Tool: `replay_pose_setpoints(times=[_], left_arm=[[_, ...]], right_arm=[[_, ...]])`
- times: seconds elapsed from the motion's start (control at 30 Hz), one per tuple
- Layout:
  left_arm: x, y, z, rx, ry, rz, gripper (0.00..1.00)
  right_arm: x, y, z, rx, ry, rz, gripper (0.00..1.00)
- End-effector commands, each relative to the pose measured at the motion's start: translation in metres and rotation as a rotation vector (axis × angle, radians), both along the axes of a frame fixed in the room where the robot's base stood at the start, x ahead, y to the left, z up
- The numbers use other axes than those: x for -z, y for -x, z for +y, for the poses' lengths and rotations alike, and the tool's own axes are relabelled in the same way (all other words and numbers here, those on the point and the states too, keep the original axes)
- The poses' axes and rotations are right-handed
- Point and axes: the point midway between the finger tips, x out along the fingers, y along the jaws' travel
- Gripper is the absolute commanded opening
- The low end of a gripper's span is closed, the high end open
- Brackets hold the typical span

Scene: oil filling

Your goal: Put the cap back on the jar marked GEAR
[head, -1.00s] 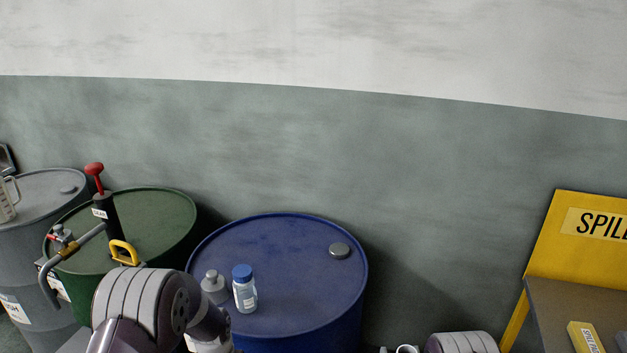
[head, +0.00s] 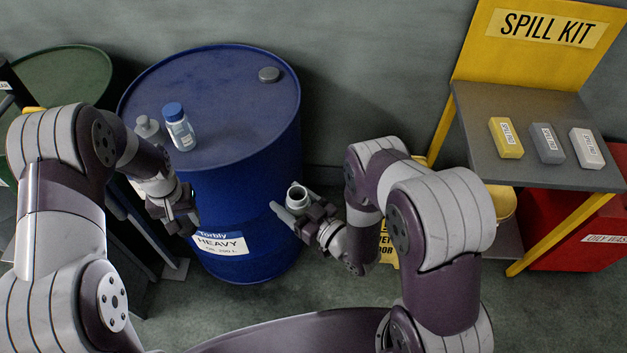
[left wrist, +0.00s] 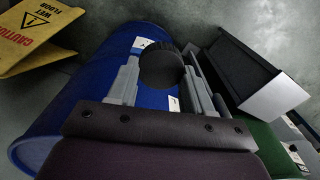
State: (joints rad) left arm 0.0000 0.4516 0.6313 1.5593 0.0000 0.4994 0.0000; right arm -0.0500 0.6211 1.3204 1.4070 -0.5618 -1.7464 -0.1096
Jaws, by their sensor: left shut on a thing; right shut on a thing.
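My left gripper (head: 180,218) is shut on a dark round cap, seen clearly between its fingers in the left wrist view (left wrist: 160,68). In the head view it hangs in front of the blue drum, left of my right gripper. My right gripper (head: 298,207) is shut on a jar (head: 297,192) with an open, uncapped mouth facing up. Fingers hide most of the jar, and no GEAR mark can be read on it. The cap and the jar are well apart.
The blue drum (head: 240,110) carries a blue-capped bottle (head: 179,128) and a grey-capped bottle (head: 147,127). A spill kit shelf (head: 480,110) with several small boxes and a red bin (head: 575,235) stand at right. A yellow wet floor sign (left wrist: 30,35) is near the drum.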

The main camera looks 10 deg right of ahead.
Motion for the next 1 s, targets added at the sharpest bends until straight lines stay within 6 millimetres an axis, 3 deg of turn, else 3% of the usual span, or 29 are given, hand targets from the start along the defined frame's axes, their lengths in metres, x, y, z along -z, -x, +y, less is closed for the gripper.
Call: replay_pose_setpoints(times=[0.2, 0.63, 0.77, 1.0], left_arm=[[0.0, 0.0, 0.0, 0.0, 0.0, 0.0, 0.22], [-0.003, -0.002, -0.006, 0.024, 0.0, -0.001, 0.22], [-0.018, -0.009, -0.033, 0.13, 0.0, -0.003, 0.22], [-0.065, -0.013, -0.116, 0.448, 0.0, -0.004, 0.22]], right_arm=[[0.006, 0.007, 0.02, -0.092, -0.001, -0.001, 0.09], [0.006, 0.008, 0.021, -0.098, 0.0, 0.0, 0.09], [0.006, 0.007, 0.021, -0.098, 0.0, 0.0, 0.09], [0.006, 0.007, 0.02, -0.097, -0.001, -0.001, 0.09]])
